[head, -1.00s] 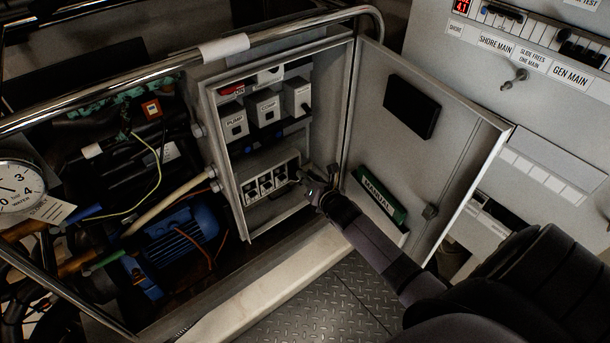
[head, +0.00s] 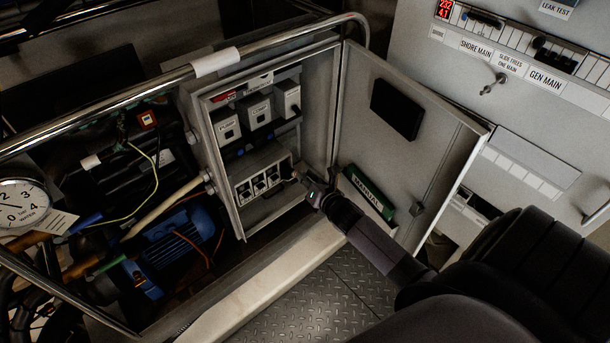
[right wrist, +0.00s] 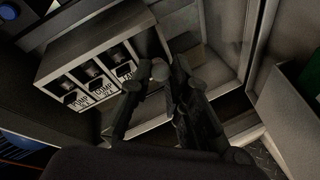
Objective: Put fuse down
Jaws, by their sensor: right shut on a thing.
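My right gripper (head: 304,183) reaches into the open cabinet, at the right end of the fuse holder block (head: 241,186). The right wrist view shows its two dark fingers (right wrist: 160,78) shut on a small grey, round-ended piece, which looks like the fuse (right wrist: 160,69). The fuse is just right of the block, which also shows in the right wrist view (right wrist: 85,52) with several labelled slots in front. Most of the fuse is hidden by the fingers, and I cannot tell whether it touches anything below. My left gripper is not in view.
The cabinet door (head: 365,145) stands open to the right, with a green manual (head: 370,192) in its pocket. Switch boxes (head: 257,109) sit above the block. A metal rail (head: 270,42) crosses above the cabinet. A blue motor (head: 180,238) is at left.

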